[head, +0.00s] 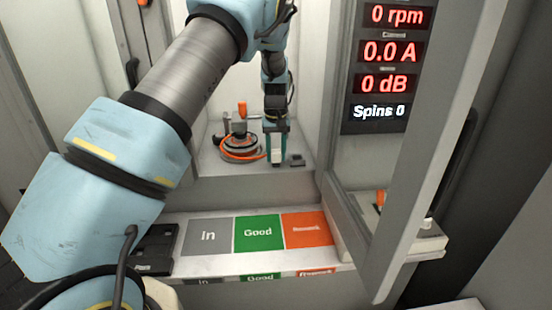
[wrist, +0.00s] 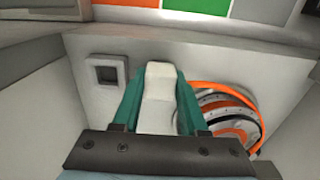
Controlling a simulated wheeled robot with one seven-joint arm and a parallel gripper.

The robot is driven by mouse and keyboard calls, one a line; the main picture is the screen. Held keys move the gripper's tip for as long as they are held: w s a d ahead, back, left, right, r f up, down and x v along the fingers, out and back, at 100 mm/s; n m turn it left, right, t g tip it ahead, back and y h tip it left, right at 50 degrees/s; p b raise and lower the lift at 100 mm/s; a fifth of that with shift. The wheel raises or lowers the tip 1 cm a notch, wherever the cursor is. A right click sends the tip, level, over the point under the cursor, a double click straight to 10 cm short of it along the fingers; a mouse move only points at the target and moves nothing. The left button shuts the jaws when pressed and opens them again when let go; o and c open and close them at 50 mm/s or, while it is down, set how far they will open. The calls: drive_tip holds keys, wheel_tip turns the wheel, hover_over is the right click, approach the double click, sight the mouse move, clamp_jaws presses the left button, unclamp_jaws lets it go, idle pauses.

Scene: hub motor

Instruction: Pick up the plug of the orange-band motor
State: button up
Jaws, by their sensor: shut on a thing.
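The motor (head: 238,148) with the orange band sits on the grey shelf inside the cabinet. It also shows at the right in the wrist view (wrist: 225,112), dark and silver with orange around it. An orange cable curves from it towards my gripper. My gripper (head: 276,160) is upright just right of the motor. In the wrist view its teal fingers are shut on the white plug (wrist: 158,90). The cable's end at the plug is hidden behind the right finger.
A small dark socket (head: 297,160) is on the shelf right of my gripper; it shows at the left in the wrist view (wrist: 106,71). In front lie the grey In, green Good (head: 258,233) and orange mats. An open door panel (head: 425,150) stands at the right.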

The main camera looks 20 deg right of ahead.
sight(276, 151)
clamp_jaws()
idle(0.4)
wheel_tip(276, 151, up, 10)
drive_tip(key=b, duration=0.2)
drive_tip(key=shift+f+b, duration=0.2)
drive_tip(key=shift+b, duration=0.2)
drive_tip(key=shift+a+r+p, duration=0.2)
drive_tip(key=shift+p, duration=1.05)
drive_tip(key=shift+d+p, duration=0.15)
drive_tip(key=shift+p, duration=0.3)
